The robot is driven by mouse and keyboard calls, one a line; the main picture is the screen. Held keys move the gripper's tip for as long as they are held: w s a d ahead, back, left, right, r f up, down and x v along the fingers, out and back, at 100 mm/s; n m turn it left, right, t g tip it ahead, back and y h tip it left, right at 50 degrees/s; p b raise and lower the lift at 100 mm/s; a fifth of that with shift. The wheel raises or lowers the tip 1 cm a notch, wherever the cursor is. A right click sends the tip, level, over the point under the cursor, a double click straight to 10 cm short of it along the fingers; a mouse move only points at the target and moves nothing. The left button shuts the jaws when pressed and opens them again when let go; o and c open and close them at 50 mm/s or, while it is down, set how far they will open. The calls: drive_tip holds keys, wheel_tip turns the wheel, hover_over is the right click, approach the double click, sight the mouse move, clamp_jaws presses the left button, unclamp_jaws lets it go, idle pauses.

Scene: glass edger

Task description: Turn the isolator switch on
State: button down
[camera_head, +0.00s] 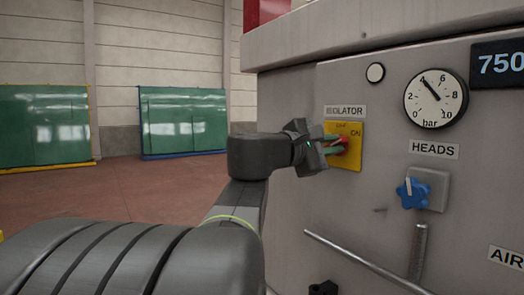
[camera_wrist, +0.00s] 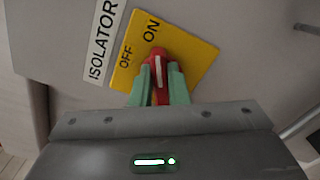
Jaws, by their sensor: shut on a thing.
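The isolator switch is a red knob (camera_wrist: 157,56) with a white line, on a yellow plate (camera_wrist: 190,55) marked OFF and ON. The white line points up in the wrist view, roughly towards the word ON. My gripper (camera_wrist: 158,84) is shut on the knob, one green fingertip on each side. In the head view my gripper (camera_head: 335,147) reaches the yellow plate (camera_head: 353,163) from the left and partly hides the red knob (camera_head: 343,140). The ISOLATOR label (camera_head: 346,111) is above the plate.
To the right on the grey machine front are a pressure gauge (camera_head: 436,98), a blue HEADS knob (camera_head: 412,193) and a display (camera_head: 499,63). A metal bar (camera_head: 365,262) runs below. Green glass panels (camera_head: 184,122) stand at the far wall beyond open floor.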

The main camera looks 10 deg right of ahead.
drive_tip(key=shift+f, duration=0.1)
idle(0.3)
drive_tip(key=c, duration=1.4)
unclamp_jaws()
drive_tip(key=v, duration=1.4)
drive_tip(key=shift+w+d, duration=0.1)
drive_tip(key=shift+d, duration=0.1)
drive_tip(key=shift+x, duration=6.7)
